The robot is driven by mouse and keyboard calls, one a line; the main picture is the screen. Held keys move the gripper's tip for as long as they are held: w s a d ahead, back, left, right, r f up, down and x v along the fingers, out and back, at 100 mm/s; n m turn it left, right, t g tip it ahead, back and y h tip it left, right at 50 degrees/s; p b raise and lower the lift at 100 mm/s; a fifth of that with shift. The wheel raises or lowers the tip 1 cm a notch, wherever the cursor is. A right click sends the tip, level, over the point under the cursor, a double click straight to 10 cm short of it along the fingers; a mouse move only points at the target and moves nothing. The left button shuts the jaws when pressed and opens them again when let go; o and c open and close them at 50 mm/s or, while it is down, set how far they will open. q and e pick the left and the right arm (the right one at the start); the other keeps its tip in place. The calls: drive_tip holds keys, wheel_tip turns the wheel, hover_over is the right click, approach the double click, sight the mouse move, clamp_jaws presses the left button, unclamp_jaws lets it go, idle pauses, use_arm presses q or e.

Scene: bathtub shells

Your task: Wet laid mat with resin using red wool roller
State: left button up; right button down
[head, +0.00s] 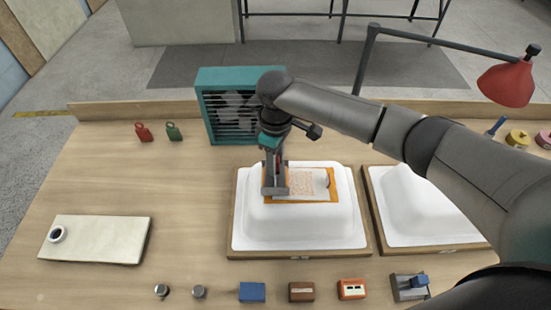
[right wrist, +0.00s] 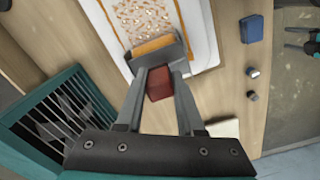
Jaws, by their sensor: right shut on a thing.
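A white bathtub shell (head: 255,230) sits upside down on a wooden base in the middle of the bench. A pale mat with a pinkish pattern and an orange border (head: 300,183) lies on its flat top; it also shows in the right wrist view (right wrist: 140,22). My right gripper (head: 275,188) is over the left part of the mat, pointing down. It is shut on a red thing (right wrist: 158,84), seen between the fingers in the right wrist view, which I take for the red roller. Its working end is mostly hidden, so I cannot tell whether it touches the mat. My left gripper is not in view.
A second white shell (head: 410,215) stands to the right, partly behind my right arm. A teal fan box (head: 222,115), red can (head: 143,132) and green can (head: 174,131) stand behind. A pale slab (head: 95,238) lies left. Small items, including a blue block (head: 252,292), line the front edge.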

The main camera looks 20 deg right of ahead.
drive_tip(key=shift+f, duration=0.35)
drive_tip(key=shift+p, duration=0.35)
idle(1.6)
